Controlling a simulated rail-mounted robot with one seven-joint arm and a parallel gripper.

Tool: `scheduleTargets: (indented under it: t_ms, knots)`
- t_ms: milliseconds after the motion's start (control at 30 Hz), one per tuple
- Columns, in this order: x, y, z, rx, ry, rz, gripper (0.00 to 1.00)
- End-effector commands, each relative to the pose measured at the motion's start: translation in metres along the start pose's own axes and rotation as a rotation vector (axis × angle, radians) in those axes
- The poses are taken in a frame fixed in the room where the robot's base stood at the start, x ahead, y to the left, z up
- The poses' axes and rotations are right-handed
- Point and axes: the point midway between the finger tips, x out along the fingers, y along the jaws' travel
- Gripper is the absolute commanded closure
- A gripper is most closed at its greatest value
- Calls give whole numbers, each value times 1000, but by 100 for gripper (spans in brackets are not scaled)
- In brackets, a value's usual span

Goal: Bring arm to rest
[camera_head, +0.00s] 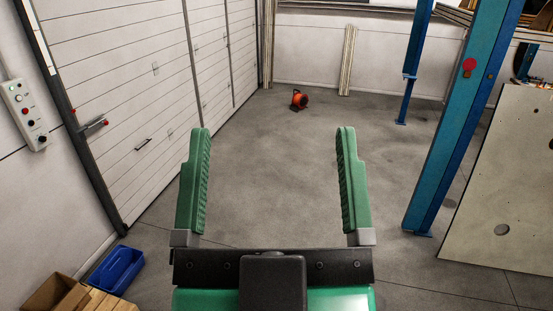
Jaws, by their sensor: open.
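My gripper (272,182) is in the lower middle of the head view, with two green ribbed fingers set wide apart. It is open, and only bare concrete floor shows between the fingers. Its dark crossbar and green body fill the bottom edge of the view. Nothing is held, and the fingers touch nothing that I can see. The rest of my arm is hidden or out of view.
Panelled white doors (145,90) line the left, beside a wall control box (25,112). A blue crate (116,270) and cardboard box (58,293) stand lower left. A blue post (462,120) and pale panel (510,185) stand right. An orange object (299,99) lies far back. Middle floor is clear.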

Motion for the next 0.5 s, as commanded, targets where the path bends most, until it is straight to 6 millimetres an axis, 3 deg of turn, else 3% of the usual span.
scheduleTargets:
  t_ms: [300,500]
  knots:
    - [1,-1,-4,2,6,-1,15]
    - [31,-2,-48,23,6,-7,15]
